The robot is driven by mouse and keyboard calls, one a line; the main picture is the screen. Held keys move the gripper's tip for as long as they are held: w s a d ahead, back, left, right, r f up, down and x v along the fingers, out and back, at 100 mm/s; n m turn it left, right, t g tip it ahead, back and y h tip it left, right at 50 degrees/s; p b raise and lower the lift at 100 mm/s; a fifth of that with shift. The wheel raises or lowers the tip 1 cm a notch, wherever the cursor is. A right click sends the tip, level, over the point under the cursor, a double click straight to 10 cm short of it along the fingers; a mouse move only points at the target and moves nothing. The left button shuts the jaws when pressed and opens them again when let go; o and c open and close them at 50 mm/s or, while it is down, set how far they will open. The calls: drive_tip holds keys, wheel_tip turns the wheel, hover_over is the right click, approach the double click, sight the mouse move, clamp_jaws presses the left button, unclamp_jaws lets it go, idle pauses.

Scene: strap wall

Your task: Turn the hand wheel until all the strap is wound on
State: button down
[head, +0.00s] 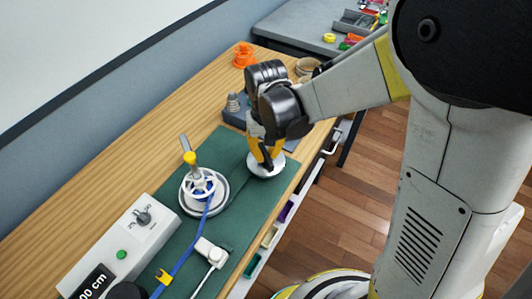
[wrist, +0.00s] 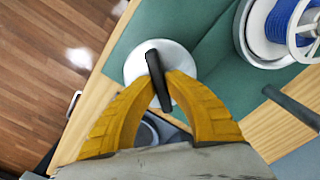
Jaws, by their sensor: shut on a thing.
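A round pale disc (head: 279,168) lies on the green mat with a black bar handle across it; the disc (wrist: 135,68) and handle (wrist: 153,66) show clearly in the wrist view. I take this for the hand wheel. My gripper (wrist: 162,82) reaches down with its yellow fingers shut on the black handle; in the head view my gripper (head: 265,158) hides part of the disc. Left of it, a white spoked spool (head: 195,182) stands in a round base, with blue strap wound on it. The blue strap (head: 180,262) runs from the spool toward the lower left.
A white control box (head: 120,250) with knob, green button and display stands lower left. A white block with a cable (head: 210,252) lies near the strap. An orange item (head: 243,56) stands at the back.

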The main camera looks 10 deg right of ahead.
sight(266, 154)
drive_tip(key=shift+m, duration=3.2)
drive_tip(key=shift+m, duration=0.5)
drive_tip(key=c, duration=1.4)
unclamp_jaws()
wheel_tip(266, 154, up, 12)
